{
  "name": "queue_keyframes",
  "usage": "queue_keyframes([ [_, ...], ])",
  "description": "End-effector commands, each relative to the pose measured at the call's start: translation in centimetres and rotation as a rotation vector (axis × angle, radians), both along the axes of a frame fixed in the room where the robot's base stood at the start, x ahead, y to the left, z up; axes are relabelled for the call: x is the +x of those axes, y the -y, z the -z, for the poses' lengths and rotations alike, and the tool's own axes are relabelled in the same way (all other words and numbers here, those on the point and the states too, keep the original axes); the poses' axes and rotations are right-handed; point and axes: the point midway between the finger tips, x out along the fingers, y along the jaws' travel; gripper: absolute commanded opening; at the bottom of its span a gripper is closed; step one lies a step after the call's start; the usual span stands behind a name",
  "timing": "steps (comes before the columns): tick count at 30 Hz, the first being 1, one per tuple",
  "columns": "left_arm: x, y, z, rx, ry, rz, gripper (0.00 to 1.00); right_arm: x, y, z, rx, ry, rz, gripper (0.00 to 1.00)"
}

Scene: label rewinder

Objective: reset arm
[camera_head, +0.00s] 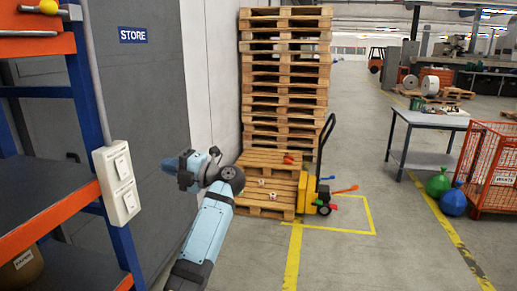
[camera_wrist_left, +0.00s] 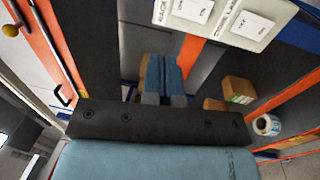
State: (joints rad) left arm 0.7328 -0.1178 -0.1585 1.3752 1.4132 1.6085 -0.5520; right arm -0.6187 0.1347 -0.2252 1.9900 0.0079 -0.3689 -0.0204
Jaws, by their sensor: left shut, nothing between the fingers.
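My left arm, light blue with dark joints, rises from the bottom of the head view. It bends at a dark joint, and my left gripper (camera_head: 172,167) points to the left, in front of the grey wall and right of the shelf. In the left wrist view my left gripper (camera_wrist_left: 163,72) shows its two blue-grey fingers side by side, shut with nothing between them. My right arm and gripper are not in view.
A blue and orange shelf rack (camera_head: 48,222) with a white switch box (camera_head: 117,183) stands close on the left. Stacked pallets (camera_head: 286,75) and a yellow pallet truck (camera_head: 309,193) stand ahead. A grey table (camera_head: 428,118) and orange cage (camera_head: 490,165) are right.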

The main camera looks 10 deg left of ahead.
Motion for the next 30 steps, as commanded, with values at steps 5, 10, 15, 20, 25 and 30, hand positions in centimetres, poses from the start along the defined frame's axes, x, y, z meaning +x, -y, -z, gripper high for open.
queue_keyframes([
  [5, -1.4, -0.2, 4.0, 0.234, -0.043, 0.107, 0.00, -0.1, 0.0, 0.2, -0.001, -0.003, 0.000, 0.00],
  [10, -4.0, 1.9, 9.6, 0.572, -0.157, 0.334, 0.00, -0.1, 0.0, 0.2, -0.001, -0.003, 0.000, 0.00],
  [15, -7.6, 5.8, 16.6, 0.853, -0.352, 0.620, 0.00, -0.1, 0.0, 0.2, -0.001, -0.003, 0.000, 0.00],
  [20, -12.8, 9.6, 25.0, 1.043, -0.609, 0.920, 0.00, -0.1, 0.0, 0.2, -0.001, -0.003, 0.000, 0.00],
  [25, -21.0, 12.4, 34.5, 1.150, -0.951, 1.238, 0.00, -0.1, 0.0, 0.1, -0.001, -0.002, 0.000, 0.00],
  [30, -29.8, 13.0, 41.6, 1.160, -1.287, 1.478, 0.00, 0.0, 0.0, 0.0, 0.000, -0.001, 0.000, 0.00],
])
